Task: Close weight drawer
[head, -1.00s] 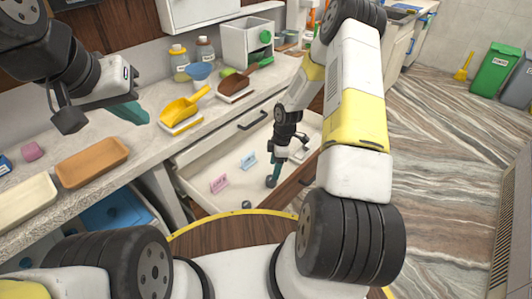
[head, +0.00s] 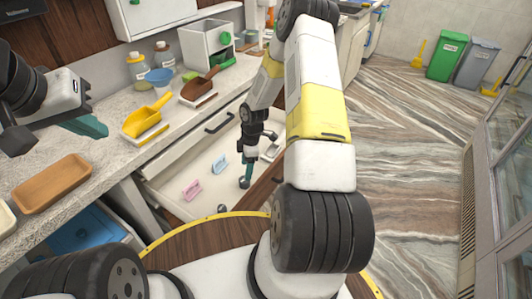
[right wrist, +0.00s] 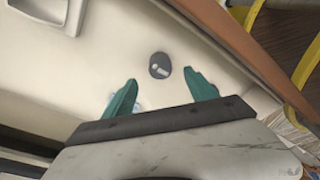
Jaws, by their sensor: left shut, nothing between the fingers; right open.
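The weight drawer (head: 205,172) stands open below the counter, with a cream inside and a wooden front. In it lie a pink piece (head: 192,190), a light blue piece (head: 220,163) and a small dark round piece (head: 222,208). My right gripper (head: 246,182) reaches down into the drawer near its wooden front. In the right wrist view its teal fingers (right wrist: 162,91) are apart, with a dark round weight (right wrist: 159,65) just beyond them on the drawer floor. I cannot tell whether a finger touches the drawer. My left gripper (head: 92,127) is shut and empty above the counter.
The counter above holds a yellow scoop (head: 147,114), a brown scoop (head: 199,87), a wooden tray (head: 52,183) and a white box with a green knob (head: 206,43). Green and grey bins (head: 446,56) stand far right. The striped floor at right is clear.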

